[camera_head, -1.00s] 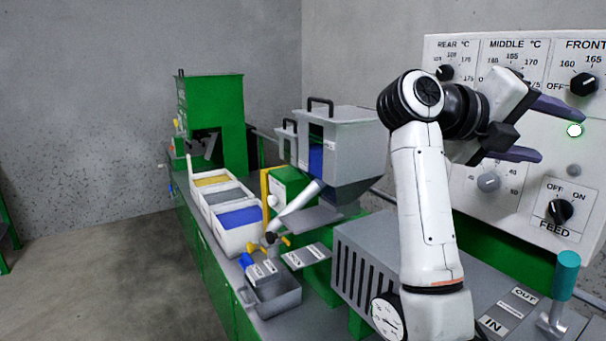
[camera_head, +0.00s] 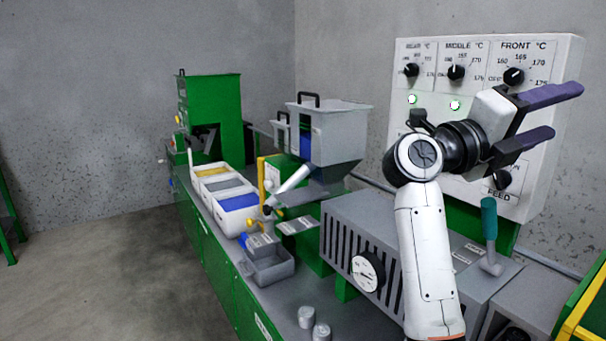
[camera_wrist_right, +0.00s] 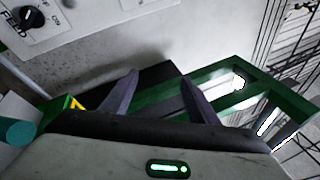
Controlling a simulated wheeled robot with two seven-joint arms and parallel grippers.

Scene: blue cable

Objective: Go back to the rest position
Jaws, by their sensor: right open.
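My right gripper (camera_head: 562,115) is in front of the white control panel (camera_head: 572,62) in the head view. Its two dark purple fingers are apart, with nothing between them. In the right wrist view, the open fingers of the right gripper (camera_wrist_right: 160,92) point toward a grey wall and a green frame. My left gripper is not in the head view. The panel has REAR, MIDDLE and FRONT temperature knobs and a FEED knob (camera_head: 502,180), which is partly hidden behind the right gripper. Two lights on the panel are lit.
A teal-handled lever (camera_head: 489,220) stands on the grey slotted machine housing (camera_head: 340,230), below the right gripper. A grey hopper (camera_head: 335,130), open bins of coloured pellets (camera_head: 238,203) and a green machine (camera_head: 212,105) line the bench.

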